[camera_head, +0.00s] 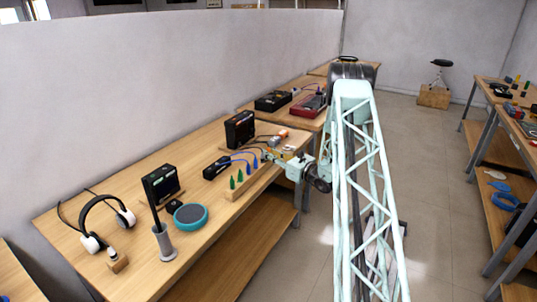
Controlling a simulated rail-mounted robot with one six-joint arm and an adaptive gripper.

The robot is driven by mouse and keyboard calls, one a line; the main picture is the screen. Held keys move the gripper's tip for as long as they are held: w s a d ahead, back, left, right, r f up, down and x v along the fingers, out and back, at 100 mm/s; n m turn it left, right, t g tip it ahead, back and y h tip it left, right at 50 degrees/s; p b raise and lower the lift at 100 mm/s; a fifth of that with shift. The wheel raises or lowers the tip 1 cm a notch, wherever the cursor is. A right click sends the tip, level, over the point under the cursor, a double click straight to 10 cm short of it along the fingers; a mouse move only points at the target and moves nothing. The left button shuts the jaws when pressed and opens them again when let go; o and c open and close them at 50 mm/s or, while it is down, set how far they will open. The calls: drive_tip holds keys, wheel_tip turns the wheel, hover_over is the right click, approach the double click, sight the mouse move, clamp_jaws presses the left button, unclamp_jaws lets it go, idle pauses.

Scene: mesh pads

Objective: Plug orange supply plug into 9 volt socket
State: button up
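My gripper (270,155) is small in this view, over the right edge of the wooden workbench, close to the far end of a wooden rack (240,187). Its fingers are too small to tell open from shut. The rack carries green and blue upright pieces in a row. A small orange item (282,133) lies on the bench just beyond the gripper; I cannot tell whether it is the orange supply plug. Blue cables (240,154) run between a black box (216,167) and the area by the rack. I cannot make out a 9 volt socket or any label.
The bench (143,200) also holds headphones (98,217), a teal-rimmed round device (190,216), a grey cup (164,243) and black display units (161,184). A grey-white wall (170,80) runs behind it. The floor to the right is open, with another bench beyond.

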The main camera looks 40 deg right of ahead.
drive_tip(key=shift+r, duration=0.15)
drive_tip(key=shift+r+p, duration=0.55)
drive_tip(key=shift+r, duration=1.05)
drive_tip(key=s+a+p, duration=0.1)
drive_tip(key=s+a, duration=0.2)
drive_tip(key=s, duration=0.4)
drive_tip(key=s+a+r+p, duration=0.1)
drive_tip(key=s+a, duration=0.2)
drive_tip(key=s, duration=0.4)
drive_tip(key=shift+s+r, duration=0.25)
drive_tip(key=shift+s, duration=0.15)
drive_tip(key=shift+w, duration=0.15)
